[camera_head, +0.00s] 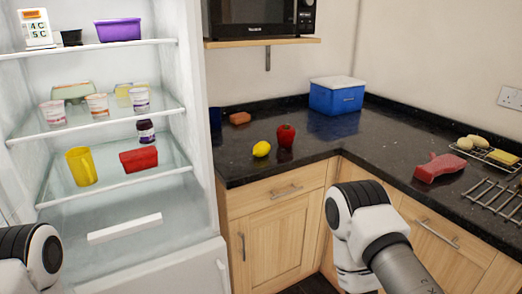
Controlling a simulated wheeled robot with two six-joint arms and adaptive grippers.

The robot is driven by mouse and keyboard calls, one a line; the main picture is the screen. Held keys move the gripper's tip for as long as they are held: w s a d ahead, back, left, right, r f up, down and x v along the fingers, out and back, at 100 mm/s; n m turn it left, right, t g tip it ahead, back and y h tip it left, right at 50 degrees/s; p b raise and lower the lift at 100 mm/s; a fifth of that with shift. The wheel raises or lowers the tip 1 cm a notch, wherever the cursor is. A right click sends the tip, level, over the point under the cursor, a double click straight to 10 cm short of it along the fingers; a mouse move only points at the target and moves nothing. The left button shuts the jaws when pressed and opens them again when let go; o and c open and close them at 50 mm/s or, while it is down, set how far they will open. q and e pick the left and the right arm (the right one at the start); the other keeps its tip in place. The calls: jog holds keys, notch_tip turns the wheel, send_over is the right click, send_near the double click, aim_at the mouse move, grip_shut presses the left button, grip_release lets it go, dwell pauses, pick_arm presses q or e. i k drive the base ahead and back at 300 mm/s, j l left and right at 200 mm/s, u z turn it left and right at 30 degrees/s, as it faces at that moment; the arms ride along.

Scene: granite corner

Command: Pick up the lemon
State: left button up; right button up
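The lemon (261,149) is small and bright yellow. It lies on the black granite counter (330,146), near the counter's left front edge and just left of a red pepper-like item (286,135). My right arm rises in front of the cabinets at the lower right, below and to the right of the lemon, but its gripper fingers do not show. My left arm shows only at the lower left corner, in front of the fridge, and its gripper is out of view. Nothing covers the lemon.
An open fridge (160,262) with tubs and a yellow mug (81,166) stands left of the counter. A red item (439,167) and a wire rack (494,200) lie at right. A microwave (258,18) sits above.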

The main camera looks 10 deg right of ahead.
aim_at(262, 148)
jog(key=i+l+z, duration=0.15)
jog(key=l+z, duration=0.25)
jog(key=i+l+z, duration=0.2)
jog(key=z, duration=0.15)
